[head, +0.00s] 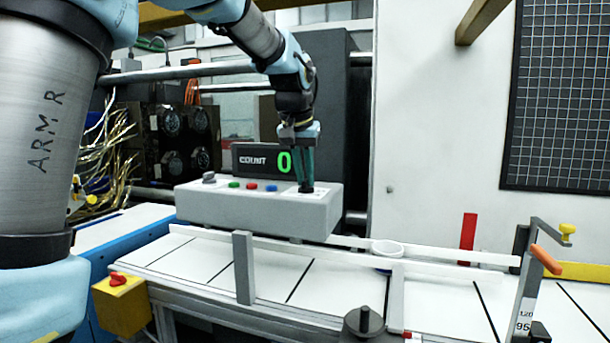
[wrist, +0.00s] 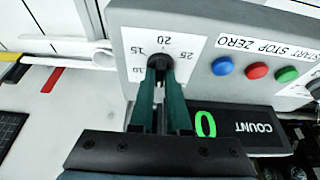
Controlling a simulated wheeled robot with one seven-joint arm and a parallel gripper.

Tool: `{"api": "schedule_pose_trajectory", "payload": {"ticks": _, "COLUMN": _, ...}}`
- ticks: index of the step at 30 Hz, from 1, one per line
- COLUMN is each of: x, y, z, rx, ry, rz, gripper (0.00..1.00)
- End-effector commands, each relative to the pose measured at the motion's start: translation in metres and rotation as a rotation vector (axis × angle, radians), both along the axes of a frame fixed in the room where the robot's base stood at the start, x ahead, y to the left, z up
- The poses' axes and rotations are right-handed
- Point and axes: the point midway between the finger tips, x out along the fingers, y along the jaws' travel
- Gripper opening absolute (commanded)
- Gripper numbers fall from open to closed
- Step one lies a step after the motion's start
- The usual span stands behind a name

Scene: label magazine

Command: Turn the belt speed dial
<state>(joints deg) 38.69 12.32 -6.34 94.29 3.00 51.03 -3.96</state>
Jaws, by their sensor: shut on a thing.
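The belt speed dial is a small dark knob (wrist: 158,63) on a white scale plate (wrist: 190,45) marked 10, 15, 20 and 25, on the grey control box. My gripper (head: 306,187) points down onto the right end of the control box (head: 250,212) in the head view. In the wrist view its green-lined fingers (wrist: 160,85) are closed around the knob, one on each side. The fingers partly cover the knob, so its exact pointer setting is hard to read.
Blue, red and green buttons (wrist: 257,71) sit beside the dial. A COUNT display (head: 262,161) reading 0 stands behind the box. A grey post (head: 243,266) stands before the box.

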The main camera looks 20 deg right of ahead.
Motion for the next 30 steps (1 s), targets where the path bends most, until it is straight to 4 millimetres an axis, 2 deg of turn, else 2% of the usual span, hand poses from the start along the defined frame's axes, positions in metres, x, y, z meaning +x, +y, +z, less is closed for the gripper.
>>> {"api": "schedule_pose_trajectory", "payload": {"ticks": 1, "x": 0.0, "y": 0.0, "z": 0.0, "rx": 0.0, "ry": 0.0, "rz": 0.001, "gripper": 0.17}}
{"api": "schedule_pose_trajectory", "payload": {"ticks": 9, "x": 0.0, "y": 0.0, "z": 0.0, "rx": 0.0, "ry": 0.0, "rz": 0.0, "gripper": 0.45}}
{"api": "schedule_pose_trajectory", "payload": {"ticks": 16, "x": 0.0, "y": 0.0, "z": 0.001, "rx": 0.0, "ry": 0.0, "rz": 0.0, "gripper": 0.45}}
{"api": "schedule_pose_trajectory", "payload": {"ticks": 20, "x": -0.002, "y": 0.002, "z": 0.01, "rx": -0.003, "ry": -0.003, "rz": 0.0, "gripper": 0.45}}
{"api": "schedule_pose_trajectory", "payload": {"ticks": 30, "x": -0.021, "y": 0.019, "z": 0.069, "rx": -0.003, "ry": -0.002, "rz": 0.0, "gripper": 0.45}}
